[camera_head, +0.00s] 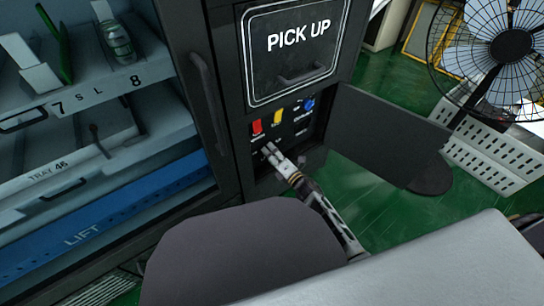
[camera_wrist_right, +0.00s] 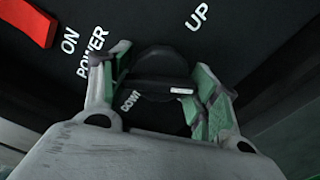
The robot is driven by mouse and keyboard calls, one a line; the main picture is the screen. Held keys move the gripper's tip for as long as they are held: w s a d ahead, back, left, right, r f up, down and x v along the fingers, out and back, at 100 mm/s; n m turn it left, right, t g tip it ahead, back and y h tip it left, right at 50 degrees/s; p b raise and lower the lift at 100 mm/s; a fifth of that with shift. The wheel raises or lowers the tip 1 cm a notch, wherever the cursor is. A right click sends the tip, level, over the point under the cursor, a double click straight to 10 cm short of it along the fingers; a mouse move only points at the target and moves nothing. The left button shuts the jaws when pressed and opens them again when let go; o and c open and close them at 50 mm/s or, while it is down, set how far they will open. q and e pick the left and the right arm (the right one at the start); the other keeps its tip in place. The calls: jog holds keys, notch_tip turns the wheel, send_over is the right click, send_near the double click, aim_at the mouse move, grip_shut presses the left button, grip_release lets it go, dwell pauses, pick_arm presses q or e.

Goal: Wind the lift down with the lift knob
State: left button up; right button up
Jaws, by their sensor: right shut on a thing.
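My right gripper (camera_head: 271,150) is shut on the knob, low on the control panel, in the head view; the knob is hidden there. The blue lift (camera_head: 105,228) lies low in the cabinet at the left. My left gripper is not in view.
A red switch (camera_head: 257,128), a yellow switch (camera_head: 277,119) and a blue knob (camera_head: 308,105) are above my right gripper. The PICK UP door (camera_head: 298,66) is higher up. An open dark flap (camera_head: 385,140) stands to the right. A tray (camera_head: 60,165) is above the lift.

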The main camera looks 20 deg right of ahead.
jog(key=shift+n+b, duration=0.5)
jog(key=shift+n, duration=0.8)
jog(key=o, duration=1.1)
jog(key=shift+c, duration=0.2)
jog(key=v, duration=1.2)
